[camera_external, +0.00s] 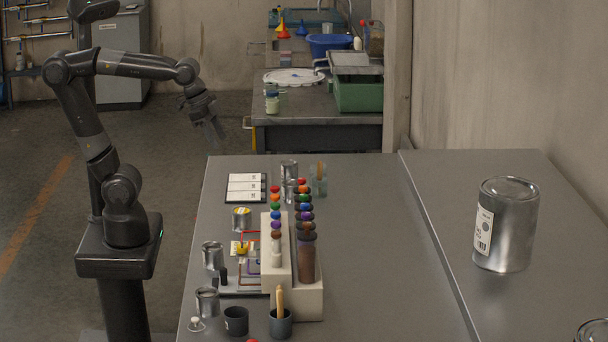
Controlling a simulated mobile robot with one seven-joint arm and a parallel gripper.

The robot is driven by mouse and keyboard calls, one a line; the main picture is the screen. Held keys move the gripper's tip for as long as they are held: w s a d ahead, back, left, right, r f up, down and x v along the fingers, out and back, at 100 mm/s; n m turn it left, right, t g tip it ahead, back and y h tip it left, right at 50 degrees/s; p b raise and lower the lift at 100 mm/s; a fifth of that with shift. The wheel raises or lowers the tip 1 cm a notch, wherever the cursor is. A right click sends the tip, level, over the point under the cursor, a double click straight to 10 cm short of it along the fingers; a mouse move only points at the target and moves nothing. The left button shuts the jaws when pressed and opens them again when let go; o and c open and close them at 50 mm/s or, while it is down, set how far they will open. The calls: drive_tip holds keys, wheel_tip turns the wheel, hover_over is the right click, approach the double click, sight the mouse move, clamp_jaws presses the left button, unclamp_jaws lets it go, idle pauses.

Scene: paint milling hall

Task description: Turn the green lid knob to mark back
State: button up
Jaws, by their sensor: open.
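Two rows of small coloured knobs stand on a pale block (308,303) on the grey table. A green knob (275,206) sits in the left row, and another green one (304,198) shows in the right row. I cannot tell which is the lid knob, and no mark is legible at this size. My gripper (217,135) hangs in the air beyond the table's far left corner, pointing down. It is well apart from the knobs and empty, with its fingers open.
Dark cups (236,321) stand at the front, one holding a brush. A white-panelled tray (245,188) lies at the back left. The table right of the block is clear up to a large can (512,232).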

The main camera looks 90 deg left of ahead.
drive_tip(key=w+d+r+m+g+h, duration=0.15)
drive_tip(key=w+d+r+m, duration=0.25)
drive_tip(key=w+d+m, duration=0.5)
drive_tip(key=m+g+h, duration=0.3)
drive_tip(key=m+g, duration=0.1)
drive_tip(key=m, duration=0.4)
approach(304, 195)
drive_tip(key=x, duration=0.8)
drive_tip(key=shift+f, duration=0.35)
clamp_jaws()
